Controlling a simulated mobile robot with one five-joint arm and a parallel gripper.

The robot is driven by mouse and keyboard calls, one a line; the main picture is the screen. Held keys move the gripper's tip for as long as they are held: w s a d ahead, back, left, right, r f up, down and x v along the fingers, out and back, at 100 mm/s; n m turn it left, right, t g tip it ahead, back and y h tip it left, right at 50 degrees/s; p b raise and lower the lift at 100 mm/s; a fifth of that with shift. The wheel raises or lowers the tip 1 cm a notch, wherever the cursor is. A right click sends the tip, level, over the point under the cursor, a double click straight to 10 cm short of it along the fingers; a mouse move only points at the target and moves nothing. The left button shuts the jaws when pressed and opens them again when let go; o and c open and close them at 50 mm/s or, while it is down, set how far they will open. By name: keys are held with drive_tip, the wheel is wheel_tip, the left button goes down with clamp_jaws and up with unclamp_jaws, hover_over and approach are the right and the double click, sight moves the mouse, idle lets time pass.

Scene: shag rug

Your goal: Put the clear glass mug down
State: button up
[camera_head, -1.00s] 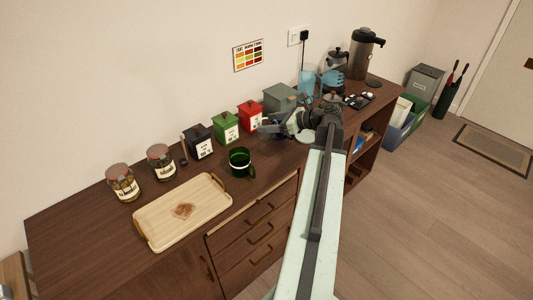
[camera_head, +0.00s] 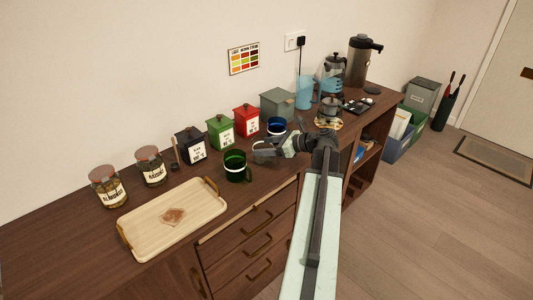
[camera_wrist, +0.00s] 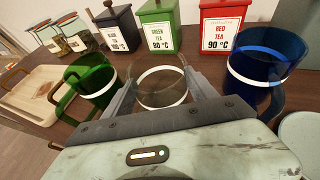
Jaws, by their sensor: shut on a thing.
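The clear glass mug (camera_wrist: 160,88), with a white band, is between the two fingers of my gripper (camera_wrist: 162,95) in the wrist view. The gripper is shut on it and the mug looks upright. In the head view the mug (camera_head: 262,155) shows small at the tip of my gripper (camera_head: 268,150), low over the dark wooden counter (camera_head: 75,235). I cannot tell whether its base touches the counter. A green glass mug (camera_head: 236,168) is close on its left, and a blue glass mug (camera_head: 277,125) is behind it to the right.
Black (camera_head: 191,146), green (camera_head: 220,132) and red (camera_head: 246,120) tea tins line the wall side. A wooden tray (camera_head: 205,212) and two labelled jars (camera_head: 108,188) are at left. The counter's front edge is near. A french press (camera_head: 334,72) stands right.

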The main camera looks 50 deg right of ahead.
drive_tip(key=shift+r, duration=0.1)
drive_tip(key=o, duration=1.7)
drive_tip(key=shift+c, duration=0.2)
drive_tip(key=p+v, duration=0.5)
drive_tip(key=v, duration=0.7)
